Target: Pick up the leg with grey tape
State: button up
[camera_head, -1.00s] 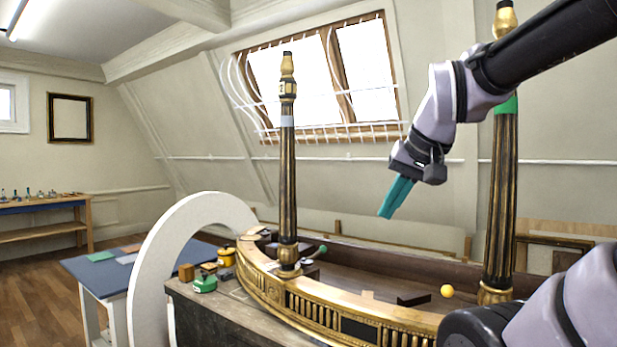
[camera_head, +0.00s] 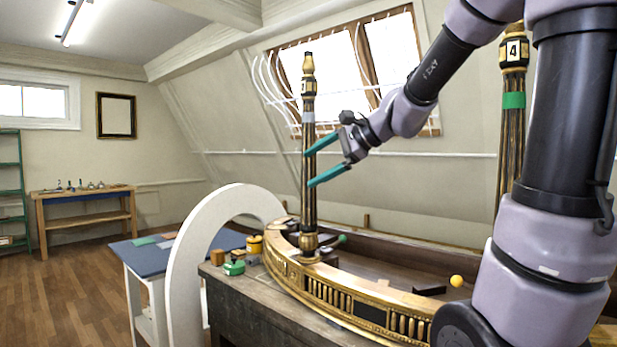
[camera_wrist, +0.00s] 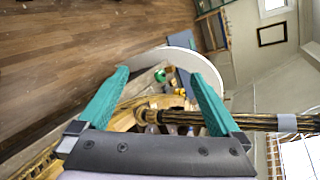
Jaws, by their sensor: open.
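The leg with grey tape (camera_head: 310,210) is dark and fluted with gilt ends. It stands upright on the curved gilt console rail (camera_head: 345,295). Its grey tape band (camera_head: 308,117) is below the gilt top; in the wrist view the band (camera_wrist: 287,123) is at the right. My gripper (camera_head: 308,170) is open and empty, its teal fingertips overlapping the leg's upper shaft, one above the other. In the wrist view, the leg runs sideways behind the right finger of my gripper (camera_wrist: 159,72), near the palm. I cannot tell whether they touch.
Another leg with green tape (camera_head: 514,100) and a number 4 stands at the right, partly behind my arm. A white arch (camera_head: 190,255) stands left of the console. Small pots and a green item (camera_head: 234,268) sit near the leg's foot. A yellow ball (camera_head: 457,281) is at the right.

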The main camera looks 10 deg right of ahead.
jog(key=w+d+m+t+y, duration=0.1)
jog(key=w+m+t, duration=0.2)
jog(key=w+m, duration=0.55)
jog(key=m+t+h, duration=0.2)
jog(key=m+t, duration=0.3)
jog(key=m, duration=0.3)
send_near(315, 164)
jog(key=shift+n, duration=0.25)
jog(key=x, duration=0.4)
jog(key=shift+w+a, duration=0.3)
jog(key=shift+a, duration=0.05)
jog(key=x, duration=0.4)
jog(key=shift+w+a, duration=0.1)
jog(key=shift+w, duration=0.3)
jog(key=x, duration=0.5)
jog(key=shift+w+a+f, duration=0.25)
jog(key=shift+a, duration=0.2)
jog(key=shift+r, duration=0.15)
grip_shut()
jog(key=shift+r, duration=5.1)
jog(key=shift+r, duration=2.4)
jog(key=shift+a, duration=0.1)
